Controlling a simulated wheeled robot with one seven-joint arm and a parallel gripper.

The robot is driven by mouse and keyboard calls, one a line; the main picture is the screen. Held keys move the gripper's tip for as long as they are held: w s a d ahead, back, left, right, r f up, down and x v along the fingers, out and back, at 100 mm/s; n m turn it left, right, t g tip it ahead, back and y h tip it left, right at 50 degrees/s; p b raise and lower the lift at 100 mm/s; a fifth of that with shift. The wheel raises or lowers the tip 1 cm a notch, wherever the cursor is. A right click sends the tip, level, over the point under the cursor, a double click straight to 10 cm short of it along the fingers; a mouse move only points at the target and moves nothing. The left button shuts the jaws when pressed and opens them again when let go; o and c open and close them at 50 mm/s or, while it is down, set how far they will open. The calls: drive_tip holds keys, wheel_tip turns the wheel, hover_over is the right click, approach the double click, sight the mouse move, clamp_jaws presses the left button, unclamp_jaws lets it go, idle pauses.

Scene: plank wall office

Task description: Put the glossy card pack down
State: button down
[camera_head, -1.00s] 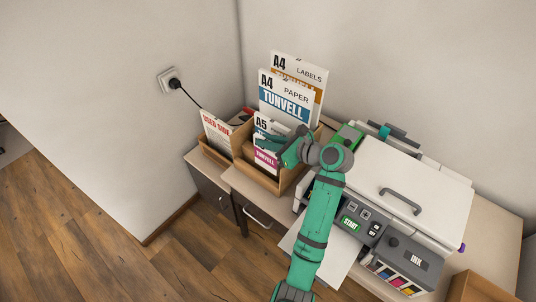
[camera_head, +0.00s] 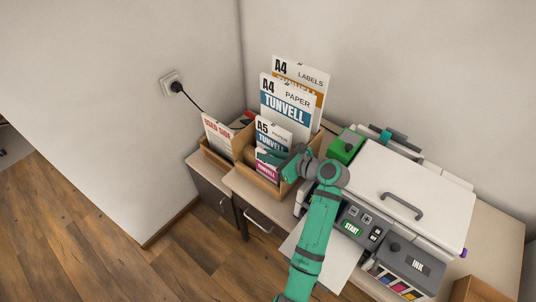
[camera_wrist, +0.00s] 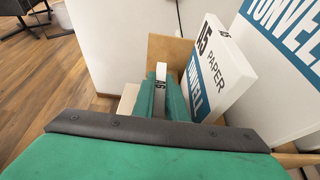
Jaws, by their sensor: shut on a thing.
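The glossy card pack (camera_head: 265,171), a small white pack with a magenta label, is in the front part of the wooden sorter box (camera_head: 250,180). In the wrist view its narrow white edge marked A6 (camera_wrist: 160,73) stands upright between the teal fingers. My gripper (camera_wrist: 160,92) is shut on it; in the head view the gripper (camera_head: 268,157) reaches into the box from the right. The pack's lower end is hidden, so I cannot tell whether it touches the box floor.
An A5 paper pack (camera_head: 272,136) stands just behind, with taller A4 paper (camera_head: 288,103) and A4 labels (camera_head: 313,80) packs. A "used side" tray (camera_head: 216,135) is left. The printer (camera_head: 405,190) and a green box (camera_head: 345,146) are right.

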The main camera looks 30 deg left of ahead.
drive_tip(key=shift+f, duration=0.3)
drive_tip(key=c, duration=1.8)
unclamp_jaws()
drive_tip(key=shift+o, duration=0.2)
drive_tip(key=shift+r, duration=0.5)
drive_tip(key=v, duration=1.2)
drive_tip(key=shift+s, duration=0.1)
